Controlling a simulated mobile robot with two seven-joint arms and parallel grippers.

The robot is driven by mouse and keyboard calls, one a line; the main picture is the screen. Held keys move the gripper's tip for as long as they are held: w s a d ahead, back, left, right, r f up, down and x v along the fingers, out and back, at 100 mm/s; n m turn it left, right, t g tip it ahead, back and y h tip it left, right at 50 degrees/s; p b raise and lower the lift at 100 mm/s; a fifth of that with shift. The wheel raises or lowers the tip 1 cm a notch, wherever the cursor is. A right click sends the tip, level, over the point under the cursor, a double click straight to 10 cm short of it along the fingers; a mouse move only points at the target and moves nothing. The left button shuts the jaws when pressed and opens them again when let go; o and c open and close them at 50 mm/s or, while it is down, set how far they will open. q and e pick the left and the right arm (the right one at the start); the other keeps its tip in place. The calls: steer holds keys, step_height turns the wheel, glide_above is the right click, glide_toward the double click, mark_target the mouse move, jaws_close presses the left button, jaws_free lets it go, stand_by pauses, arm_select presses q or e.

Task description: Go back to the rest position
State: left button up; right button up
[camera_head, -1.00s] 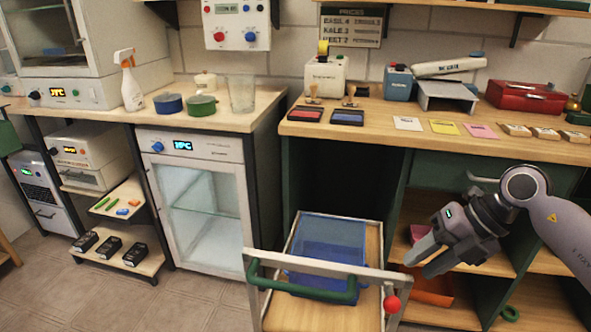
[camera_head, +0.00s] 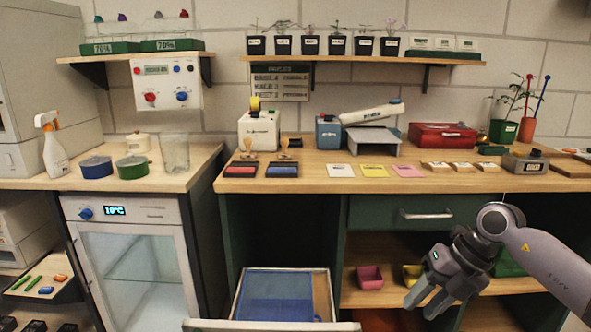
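My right gripper (camera_head: 424,300) shows at the lower right, its arm coming in from the right edge. It hangs in front of the open shelves under the wooden counter, with its fingers pointing down and left. The two fingers look apart and nothing shows between them. My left gripper is outside the view.
The wooden counter (camera_head: 320,180) carries stamp pads, coloured cards and a red box (camera_head: 442,136). A glass-door fridge (camera_head: 138,262) stands left. Potted seedlings (camera_head: 335,45) line the upper shelf.

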steer(key=d+m+h, duration=0.2)
steer(key=d, duration=1.1)
steer(key=s+a+f+m+t+y, duration=0.2)
steer(key=s+a+m+t+y, duration=0.15)
steer(key=a+y, duration=0.2)
steer(key=s+a+f+m+t+y, duration=0.2)
steer(key=a+f+t+y, duration=0.15)
steer(key=a, duration=0.35)
steer(key=s+d+f+m+h, duration=0.5)
steer(key=s+f+m, duration=0.3)
steer(key=s+d+f+m+h, duration=0.6)
steer(key=s+f+m, duration=0.2)
steer(key=a+m+t+y, duration=0.1)
steer(key=a+m+t, duration=0.1)
steer(key=a+m, duration=1.05)
step_height(320, 180, up, 10)
steer(key=s+a+n+p, duration=0.1)
steer(key=n+p, duration=0.3)
steer(key=p, duration=0.9)
steer(key=shift+s+a+r, duration=0.15)
steer(key=shift+s+a, duration=0.05)
steer(key=shift+a, duration=0.15)
